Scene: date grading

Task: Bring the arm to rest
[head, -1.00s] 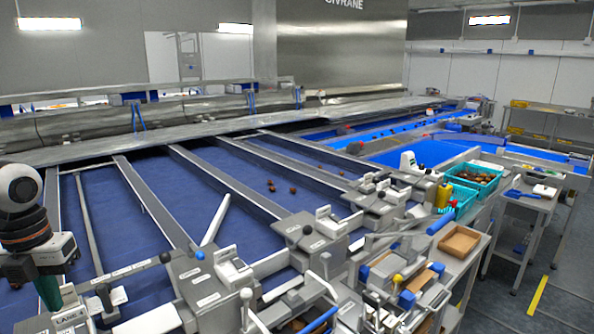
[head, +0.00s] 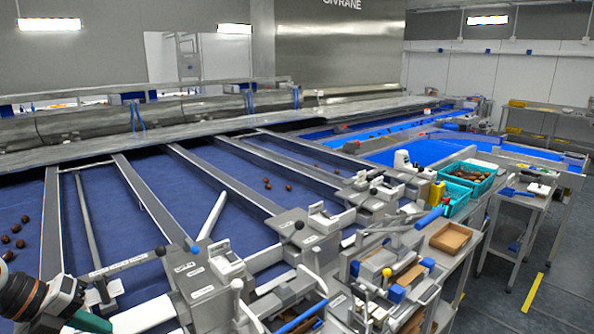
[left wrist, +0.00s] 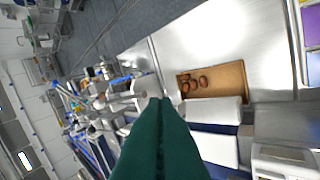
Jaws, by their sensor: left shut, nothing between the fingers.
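My left gripper (head: 92,322) is at the bottom left corner of the head view, over the near end of the left lanes. Its dark green fingers fill the lower middle of the left wrist view (left wrist: 160,104). They are pressed together with nothing between them. The lower part of the arm runs out of the head view. My right arm and gripper are not in view.
Blue belts (head: 140,180) carry several brown dates (head: 279,186). Lane dividers, levers and small grey machines crowd the front. A brown tray (head: 451,238) and teal crates (head: 466,172) stand at right. The left wrist view shows a tan tray (left wrist: 232,76) holding a few dates.

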